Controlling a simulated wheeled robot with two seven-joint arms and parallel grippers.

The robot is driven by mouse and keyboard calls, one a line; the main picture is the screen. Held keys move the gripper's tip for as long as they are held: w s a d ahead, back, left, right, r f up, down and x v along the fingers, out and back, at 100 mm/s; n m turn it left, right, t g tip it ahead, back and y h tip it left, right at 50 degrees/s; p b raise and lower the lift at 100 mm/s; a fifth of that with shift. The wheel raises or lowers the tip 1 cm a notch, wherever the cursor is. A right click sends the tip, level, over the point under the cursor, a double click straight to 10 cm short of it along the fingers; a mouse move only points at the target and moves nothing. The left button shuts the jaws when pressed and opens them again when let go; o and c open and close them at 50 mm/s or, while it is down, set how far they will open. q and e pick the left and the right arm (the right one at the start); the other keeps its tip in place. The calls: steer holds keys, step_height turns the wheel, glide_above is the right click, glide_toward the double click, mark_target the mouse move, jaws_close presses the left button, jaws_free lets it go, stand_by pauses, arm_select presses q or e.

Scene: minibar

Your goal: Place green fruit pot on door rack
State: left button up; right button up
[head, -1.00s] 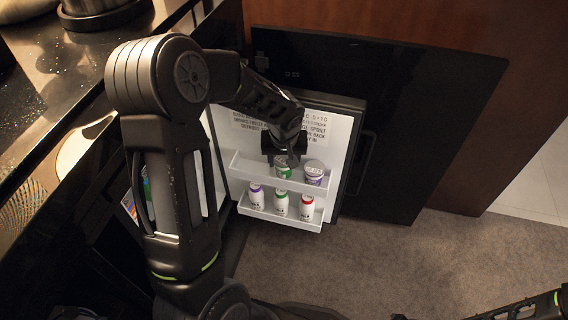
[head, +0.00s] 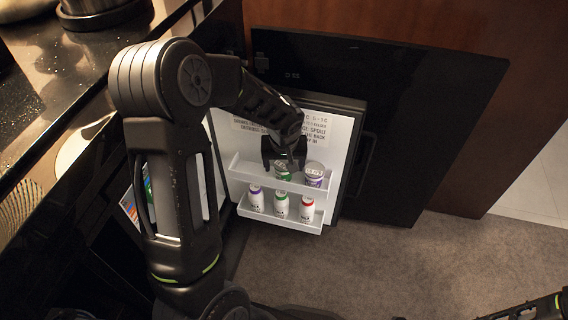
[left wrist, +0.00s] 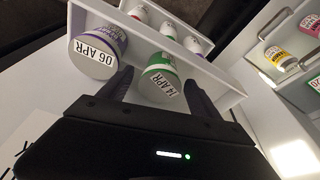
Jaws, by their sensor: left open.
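The green fruit pot (head: 283,174) stands on the upper door rack (head: 240,167) of the open minibar door, left of a purple pot (head: 314,173). In the left wrist view the green pot (left wrist: 160,79) has a "14 APR" lid and sits between my spread fingers, with the purple pot (left wrist: 96,52), marked "06 APR", beside it. My left gripper (head: 284,162) is open around the green pot, with gaps visible between fingers and pot. Part of my right arm shows at the lower right edge; its jaws cannot be made out.
The lower door rack (head: 262,216) holds a purple-, a green- and a red-capped bottle. The dark counter (head: 60,75) lies at the left. In the left wrist view the fridge interior shows a yellow pot (left wrist: 281,59). Carpet (head: 400,275) in front of the door is clear.

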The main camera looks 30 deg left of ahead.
arm_select(q)
steer(key=shift+r, duration=0.1)
steer(key=shift+r+p, duration=0.25)
steer(key=shift+p, duration=0.05)
steer(key=p+v, duration=0.3)
steer(key=v, duration=0.8)
steer(key=shift+s+r, duration=0.2)
steer(key=shift+r, duration=0.1)
steer(key=s+d+f+m+g+h, duration=0.1)
steer(key=s+d+f+m+h, duration=0.1)
steer(key=d+f, duration=0.6)
steer(key=s+d+f+m+h, duration=0.2)
steer(key=s+d+f, duration=0.1)
steer(key=d+f, duration=0.55)
steer(key=s+d+f+m+h, duration=0.1)
steer(key=s+d+f, duration=0.8)
steer(key=s, duration=0.3)
steer(key=shift+s+f+h, duration=0.35)
steer(key=shift+f+h, duration=0.05)
steer(key=shift+f, duration=0.5)
